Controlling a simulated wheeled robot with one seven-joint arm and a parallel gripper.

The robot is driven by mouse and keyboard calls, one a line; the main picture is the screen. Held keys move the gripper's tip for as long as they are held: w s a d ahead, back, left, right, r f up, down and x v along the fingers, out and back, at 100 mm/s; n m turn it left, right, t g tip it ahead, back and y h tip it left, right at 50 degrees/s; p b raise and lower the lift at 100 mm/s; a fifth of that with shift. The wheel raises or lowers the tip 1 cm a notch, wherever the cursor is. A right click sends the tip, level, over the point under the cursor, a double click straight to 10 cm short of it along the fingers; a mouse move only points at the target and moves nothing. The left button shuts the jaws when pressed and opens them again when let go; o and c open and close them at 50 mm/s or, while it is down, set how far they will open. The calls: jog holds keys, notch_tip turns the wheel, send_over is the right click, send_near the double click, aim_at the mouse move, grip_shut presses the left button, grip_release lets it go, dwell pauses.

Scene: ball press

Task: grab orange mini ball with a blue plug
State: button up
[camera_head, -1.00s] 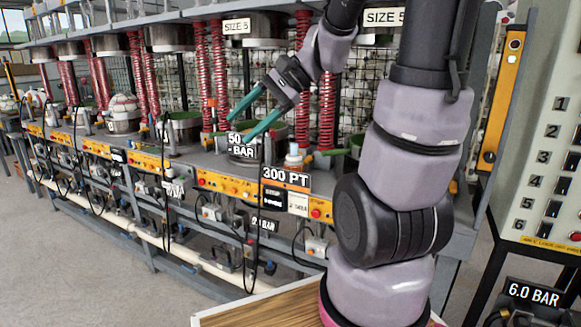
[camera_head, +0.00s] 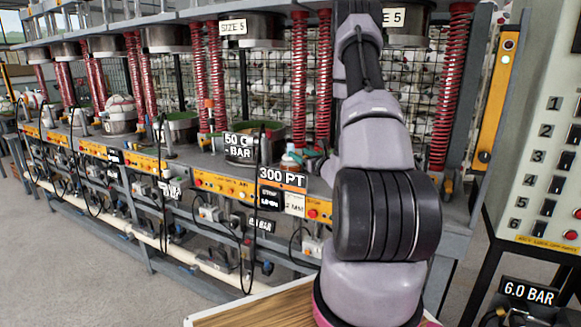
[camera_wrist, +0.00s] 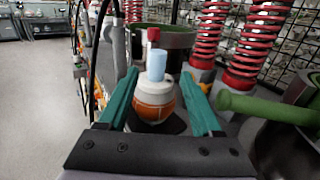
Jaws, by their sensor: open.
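The mini ball (camera_wrist: 154,102), orange below and white above, shows in the wrist view with a light blue plug (camera_wrist: 156,66) standing upright on its top. My gripper (camera_wrist: 157,76) is open, with one teal finger on each side of the ball. In the head view my arm hides most of the gripper.
A dark green-lined pot (camera_wrist: 172,42) stands behind the ball, with a red-topped part before it. Red springs (camera_wrist: 258,50) and a green handle (camera_wrist: 262,108) are close on the right. A cable and post stand on the left. A 300 PT sign (camera_head: 282,178) fronts the bench.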

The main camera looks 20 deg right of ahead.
jog(key=w, duration=0.4)
jog(key=shift+w+a, duration=0.2)
jog(key=shift+a, duration=0.05)
jog(key=shift+w+a+f, duration=0.1)
jog(key=shift+w+a, duration=0.1)
jog(key=shift+w, duration=1.15)
jog(key=shift+w+a+f, duration=0.1)
jog(key=shift+w+a, duration=0.1)
jog(key=shift+w, duration=1.1)
grip_shut()
